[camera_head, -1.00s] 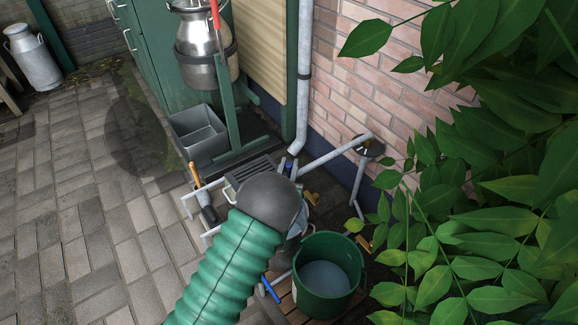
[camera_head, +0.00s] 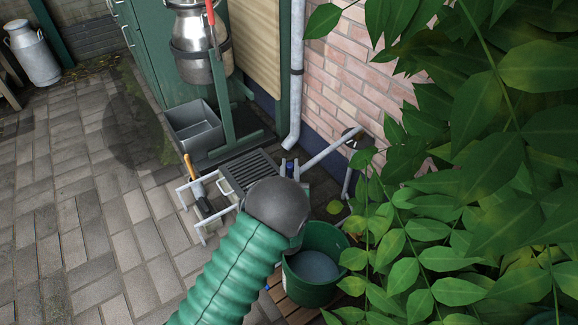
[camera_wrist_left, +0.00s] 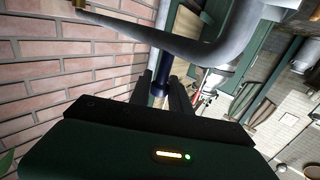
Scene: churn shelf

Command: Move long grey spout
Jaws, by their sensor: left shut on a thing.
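The long grey spout (camera_head: 326,152) comes out from a fitting on the brick wall and slopes down to the left in the head view. In the left wrist view the spout (camera_wrist_left: 215,47) crosses the upper part as a thick grey pipe. My left gripper (camera_head: 290,170) is at the spout's free end; the dark wrist dome hides part of it. In the left wrist view its two dark fingers (camera_wrist_left: 162,95) are shut around a dark blue sleeve (camera_wrist_left: 160,82) just under the pipe, seemingly the spout's grip. My right gripper is not in view.
A green bucket (camera_head: 314,282) stands below right of my wrist. A grey downpipe (camera_head: 297,75) runs beside the brick wall. A stand with a metal churn (camera_head: 190,45) and a grey two-part bin (camera_head: 194,127) are behind. Leaves (camera_head: 480,200) cover the right side; paving is open at left.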

